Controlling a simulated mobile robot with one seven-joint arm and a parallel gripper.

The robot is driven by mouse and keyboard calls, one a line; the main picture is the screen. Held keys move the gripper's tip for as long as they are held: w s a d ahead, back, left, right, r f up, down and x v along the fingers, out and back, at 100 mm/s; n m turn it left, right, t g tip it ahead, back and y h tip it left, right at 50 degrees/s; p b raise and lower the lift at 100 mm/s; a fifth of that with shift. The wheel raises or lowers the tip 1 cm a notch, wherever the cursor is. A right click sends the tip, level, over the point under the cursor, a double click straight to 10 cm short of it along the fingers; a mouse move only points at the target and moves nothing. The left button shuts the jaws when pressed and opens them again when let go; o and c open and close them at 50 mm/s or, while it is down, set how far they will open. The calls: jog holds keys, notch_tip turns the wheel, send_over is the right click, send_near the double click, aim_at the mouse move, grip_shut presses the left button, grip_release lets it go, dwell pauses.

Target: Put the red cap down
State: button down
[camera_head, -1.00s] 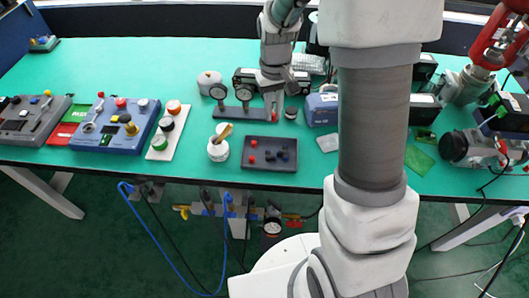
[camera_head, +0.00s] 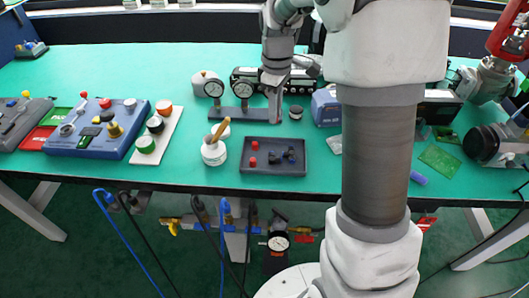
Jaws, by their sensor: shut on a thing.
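My gripper (camera_head: 274,114) points down just behind the dark tray (camera_head: 288,171), beside the two-gauge stand. It is shut on the red cap, which its fingers hide now; a bit of red showed at the fingertips earlier. Inside the tray, two small red pieces (camera_head: 254,145) lie at the left and several dark fittings (camera_head: 286,155) lie at the middle and right. I cannot tell how high the gripper is above the bench.
A two-gauge stand (camera_head: 230,110) is left of the gripper. A white pot with a brush (camera_head: 214,152) stands left of the tray. A blue device (camera_head: 326,107) is at the right. My arm hides part of the bench.

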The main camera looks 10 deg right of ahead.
jog(key=b, duration=0.1)
send_over(262, 156)
notch_tip(262, 156, down, 4)
jog(key=shift+r, duration=0.1)
jog(key=shift+f+b, duration=0.95)
jog(key=shift+f, duration=1)
jog(key=shift+f, duration=0.15)
jog(key=c, duration=1.1)
grip_release()
